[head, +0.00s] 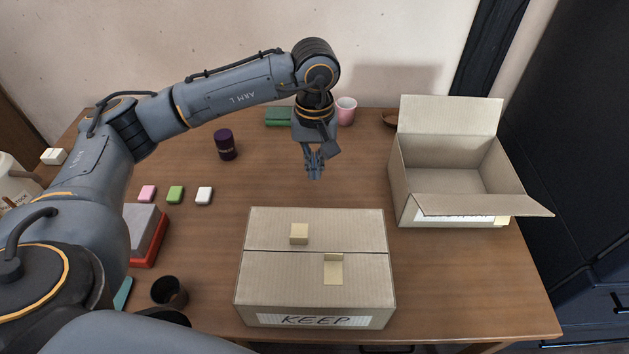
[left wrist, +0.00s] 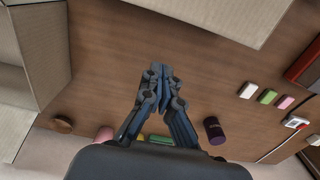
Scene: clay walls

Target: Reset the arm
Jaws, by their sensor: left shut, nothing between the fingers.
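My left gripper (head: 314,172) hangs over the middle of the wooden table (head: 270,185), pointing down, behind the closed cardboard box. It is shut with nothing between its fingers. In the left wrist view its fingertips (left wrist: 162,70) meet above bare wood. My left arm (head: 235,90) comes in from the left, raised and bent at the top. My right gripper shows in neither view.
A closed box marked KEEP (head: 315,320) stands at the front. An open, empty-looking box (head: 455,165) stands at the right. A dark purple can (head: 226,145), a pink cup (head: 346,110), small blocks (head: 175,194) and a dark cup (head: 169,293) stand around.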

